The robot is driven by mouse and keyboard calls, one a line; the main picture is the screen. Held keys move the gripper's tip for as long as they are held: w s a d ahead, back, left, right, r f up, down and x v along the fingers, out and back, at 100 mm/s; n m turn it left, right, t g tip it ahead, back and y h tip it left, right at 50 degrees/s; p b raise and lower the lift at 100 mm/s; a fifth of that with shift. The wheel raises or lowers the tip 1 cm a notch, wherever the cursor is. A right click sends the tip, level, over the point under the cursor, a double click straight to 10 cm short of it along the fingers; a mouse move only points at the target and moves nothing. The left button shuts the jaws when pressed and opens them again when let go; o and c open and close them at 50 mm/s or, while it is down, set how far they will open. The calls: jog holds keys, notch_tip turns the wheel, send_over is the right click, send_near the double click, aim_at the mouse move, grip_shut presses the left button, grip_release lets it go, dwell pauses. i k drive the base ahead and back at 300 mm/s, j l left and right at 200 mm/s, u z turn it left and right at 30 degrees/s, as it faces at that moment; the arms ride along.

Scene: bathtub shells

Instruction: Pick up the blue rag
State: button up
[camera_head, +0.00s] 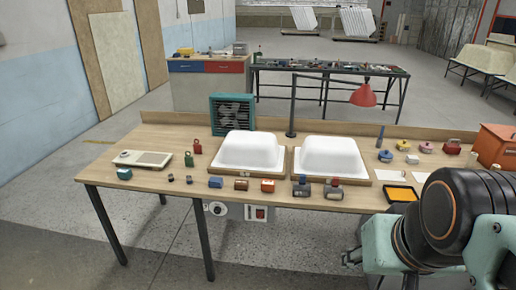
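Several small blue things lie on the wooden workbench (150,186), and I cannot tell for sure which is the blue rag. One small blue item (385,156) lies right of the white tub shells. Another blue item (216,182) lies near the front edge, left of the middle. My gripper (352,258) is partly in view at the lower right, in front of the bench and apart from these items. My arm hides much of it, and its opening does not show.
Two white tub shells (250,150) (328,156) stand on wooden frames mid-bench. A lamp with a red shade (364,95) rises behind them. An orange box (496,146) and yellow-black tray (399,193) stand on the right. Several small blocks line the front edge.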

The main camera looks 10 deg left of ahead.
aim_at(214, 182)
jog(key=i+j, duration=0.9)
jog(key=i+j+u, duration=0.05)
jog(key=i, duration=0.05)
